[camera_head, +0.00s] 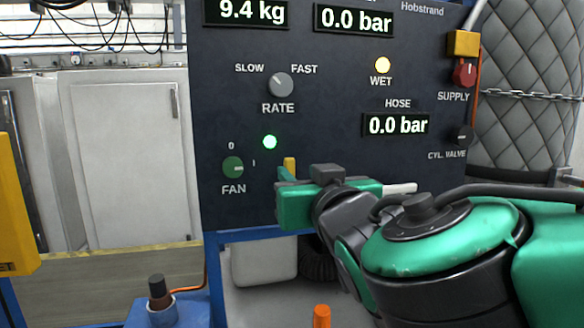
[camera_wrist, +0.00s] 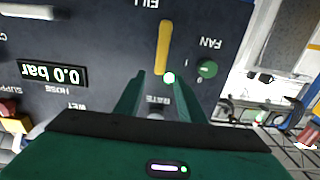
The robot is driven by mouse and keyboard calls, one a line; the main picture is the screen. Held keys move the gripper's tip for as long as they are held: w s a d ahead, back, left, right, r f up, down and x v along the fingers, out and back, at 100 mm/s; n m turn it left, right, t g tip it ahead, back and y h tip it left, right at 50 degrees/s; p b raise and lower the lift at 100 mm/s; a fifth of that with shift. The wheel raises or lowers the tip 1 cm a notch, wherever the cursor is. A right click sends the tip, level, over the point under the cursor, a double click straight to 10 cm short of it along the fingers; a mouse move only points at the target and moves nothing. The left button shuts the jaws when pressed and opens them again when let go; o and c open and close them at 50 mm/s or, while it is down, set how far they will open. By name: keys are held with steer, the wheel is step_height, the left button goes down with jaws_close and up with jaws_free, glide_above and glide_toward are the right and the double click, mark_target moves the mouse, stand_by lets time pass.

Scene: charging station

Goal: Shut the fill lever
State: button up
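The fill lever is a yellow bar on the dark panel. In the wrist view, which is upside down, the lever (camera_wrist: 163,46) stands in line with the panel's vertical, close to the FILL label. In the head view only a short yellow piece of the lever (camera_head: 290,164) shows above my gripper (camera_head: 284,190); the rest is hidden behind it. In the wrist view my gripper (camera_wrist: 156,80) has its two fingers apart, with nothing held between them. The lever's near end appears just beyond the fingertips; I cannot tell whether they touch.
A green lamp (camera_head: 269,142) and the green FAN knob (camera_head: 233,167) lie left of the lever. The grey RATE knob (camera_head: 280,84) is above. At right are the red SUPPLY knob (camera_head: 464,73) and CYL. VALVE knob (camera_head: 461,135). The hose display (camera_head: 397,124) reads 0.0 bar.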

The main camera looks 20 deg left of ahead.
mark_target(291, 165)
steer(key=x, duration=0.9)
steer(key=shift+d, duration=0.1)
jaws_close()
